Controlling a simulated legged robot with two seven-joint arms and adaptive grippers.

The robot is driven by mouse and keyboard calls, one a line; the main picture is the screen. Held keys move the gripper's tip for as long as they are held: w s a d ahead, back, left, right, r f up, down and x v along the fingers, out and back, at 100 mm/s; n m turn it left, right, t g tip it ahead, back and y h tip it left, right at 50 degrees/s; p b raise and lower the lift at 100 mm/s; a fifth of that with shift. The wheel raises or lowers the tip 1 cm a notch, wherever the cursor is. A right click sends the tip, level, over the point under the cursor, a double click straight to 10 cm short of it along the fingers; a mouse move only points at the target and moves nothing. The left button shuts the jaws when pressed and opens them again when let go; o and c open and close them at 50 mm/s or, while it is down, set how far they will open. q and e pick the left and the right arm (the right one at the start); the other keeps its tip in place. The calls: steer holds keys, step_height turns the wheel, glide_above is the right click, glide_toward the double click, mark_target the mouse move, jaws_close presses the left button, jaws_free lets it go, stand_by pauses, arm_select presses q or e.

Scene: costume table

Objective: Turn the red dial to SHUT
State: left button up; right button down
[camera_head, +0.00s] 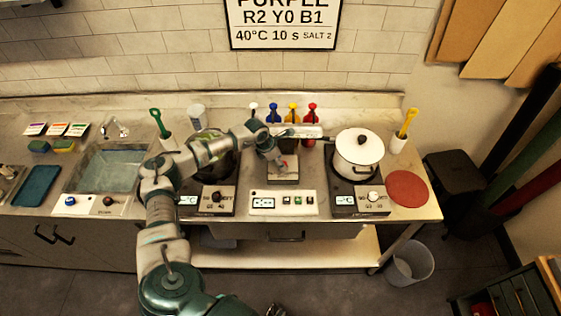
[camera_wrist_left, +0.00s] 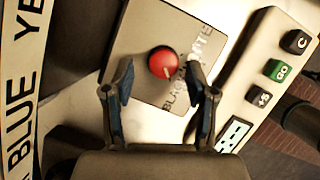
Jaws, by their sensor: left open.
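The red dial (camera_wrist_left: 163,62) is a round knob on a grey box (camera_wrist_left: 143,30), below my left gripper (camera_wrist_left: 160,84). The gripper is open, with one finger on either side of the dial's line and the dial just beyond the fingertips; I see no clear contact. Lettering beside the dial reads like BLACK and WHITE; I cannot make out the word SHUT. In the head view my left gripper (camera_head: 279,159) hangs over the same box (camera_head: 282,178) and mostly hides the dial. A dark part, likely my right gripper (camera_head: 275,310), shows at the bottom edge.
A button panel (camera_head: 283,202) lies in front of the box. A white lidded pot (camera_head: 358,155) stands on a burner at the right, and a dark pot (camera_head: 222,160) on one at the left. Colored bottles (camera_head: 292,112) stand behind. A red round mat (camera_head: 407,188) lies far right.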

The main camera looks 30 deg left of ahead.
arm_select(q)
steer(key=shift+w+d+f, duration=0.1)
steer(key=shift+d+f, duration=0.1)
steer(key=shift+f, duration=0.2)
jaws_close()
